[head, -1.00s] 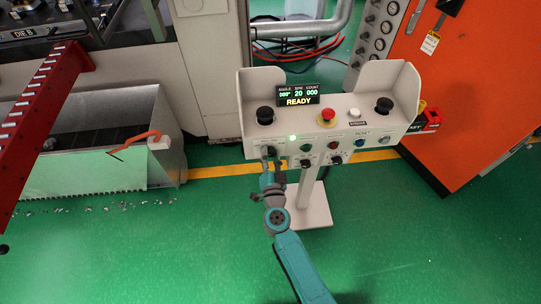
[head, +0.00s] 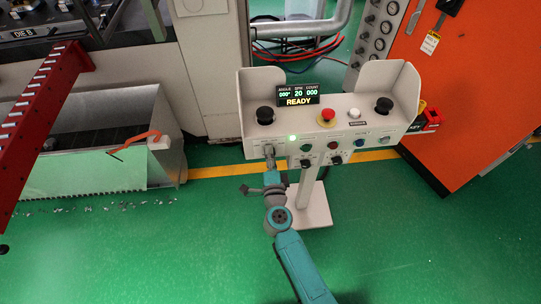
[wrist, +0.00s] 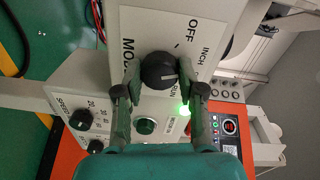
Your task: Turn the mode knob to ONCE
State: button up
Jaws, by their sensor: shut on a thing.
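The black mode knob (wrist: 157,66) sits on the pale front panel of the control box (head: 345,130). In the wrist view, the labels OFF, INCH and RUN stand around it, and part of the word MODE shows. My gripper (wrist: 159,77) is shut on the knob, one finger on each side. A pale mark on the knob's face lies on the side toward INCH and RUN; I cannot tell exactly which label it meets. In the head view my gripper (head: 269,155) covers the knob at the panel's left end. The ONCE label is not readable.
The display (head: 298,95) reads READY. A red mushroom button (head: 326,116) and two black palm buttons sit on top. A green lamp (wrist: 184,111) and a green button (wrist: 146,126) are close to my fingers. The speed knob (wrist: 80,119) is further along the panel.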

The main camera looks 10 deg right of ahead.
jog(key=shift+f+m, duration=0.15)
jog(key=shift+m, duration=3.55)
jog(key=shift+y, duration=0.3)
jog(key=o, duration=1.1)
jog(key=shift+o, duration=0.2)
jog(key=s, duration=1.2)
jog(key=shift+r, duration=0.3)
